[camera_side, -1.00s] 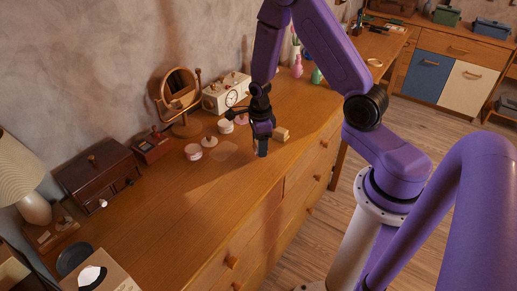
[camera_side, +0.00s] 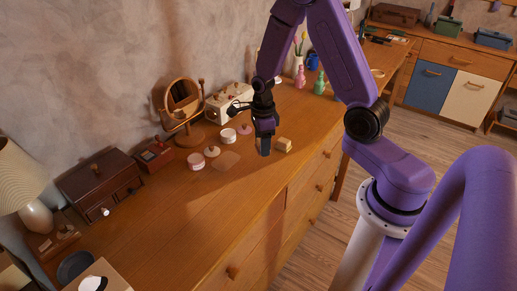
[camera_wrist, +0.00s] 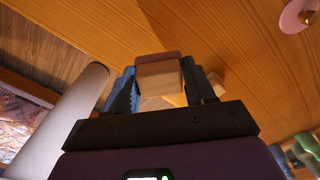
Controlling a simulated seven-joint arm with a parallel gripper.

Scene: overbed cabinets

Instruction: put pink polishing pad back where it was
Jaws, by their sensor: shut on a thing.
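My gripper (camera_side: 264,148) is above the wooden dresser, fingers pointing down, just left of a small pale wooden block (camera_side: 284,145). In the wrist view my gripper (camera_wrist: 160,88) is shut on a small beige block with a dusky pink face, which looks like the pink polishing pad (camera_wrist: 160,68). The fingers hide the pad in the side view. The pale block also shows in the wrist view (camera_wrist: 215,82), beyond the right finger.
A pale flat patch (camera_side: 226,160) lies left of my gripper. The dresser top (camera_side: 190,215) is clear toward the front left.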

